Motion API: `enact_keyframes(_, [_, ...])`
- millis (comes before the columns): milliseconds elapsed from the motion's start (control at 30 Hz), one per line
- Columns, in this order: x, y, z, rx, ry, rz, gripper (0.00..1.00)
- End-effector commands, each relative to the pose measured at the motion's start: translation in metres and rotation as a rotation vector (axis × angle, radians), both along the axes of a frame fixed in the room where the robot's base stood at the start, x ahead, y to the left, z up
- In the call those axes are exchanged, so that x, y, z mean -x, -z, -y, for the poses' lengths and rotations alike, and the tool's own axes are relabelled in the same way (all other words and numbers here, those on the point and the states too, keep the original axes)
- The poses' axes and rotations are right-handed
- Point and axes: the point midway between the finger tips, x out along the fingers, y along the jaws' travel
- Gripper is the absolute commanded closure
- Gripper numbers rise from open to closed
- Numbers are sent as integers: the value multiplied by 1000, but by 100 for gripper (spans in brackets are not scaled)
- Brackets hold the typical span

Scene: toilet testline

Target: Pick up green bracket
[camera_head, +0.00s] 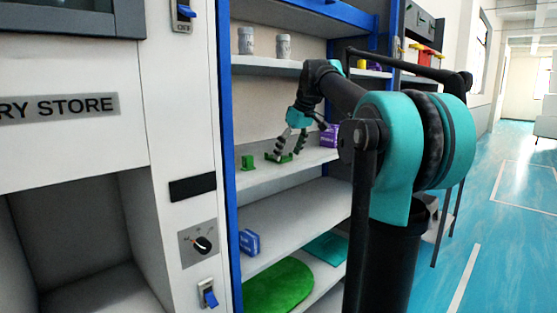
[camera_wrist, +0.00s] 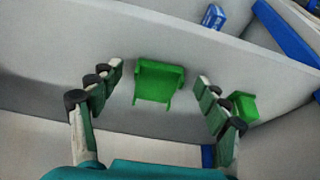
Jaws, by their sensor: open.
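A green bracket (camera_wrist: 158,82) lies on the grey shelf (camera_wrist: 60,55), between and a little beyond my fingertips in the wrist view. In the head view this bracket (camera_head: 272,157) is partly behind my fingers. My gripper (camera_head: 289,151) is open just above it, with empty jaws. In the wrist view, the fingers of my gripper (camera_wrist: 159,80) stand wide on either side of the bracket, seemingly apart from it. A second green piece (camera_head: 248,162) stands to the left on the same shelf. It also shows beside my right finger in the wrist view (camera_wrist: 245,107).
A purple box (camera_head: 329,136) stands right of my gripper on the same shelf. Two grey cans (camera_head: 246,41) are on the shelf above. A blue box (camera_head: 249,242) and a large green item (camera_head: 280,288) are on lower shelves. A blue upright (camera_head: 226,150) bounds the left side.

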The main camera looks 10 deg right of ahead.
Motion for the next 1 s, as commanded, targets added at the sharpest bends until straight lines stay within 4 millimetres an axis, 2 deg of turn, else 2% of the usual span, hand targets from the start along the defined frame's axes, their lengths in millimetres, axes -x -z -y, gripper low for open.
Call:
enact_keyframes(233, [-1,2,0,0,0,0,24])
enact_keyframes(667, [0,2,0,0,0,0,77])
enact_keyframes(1000, [0,-2,0,0,0,0,77])
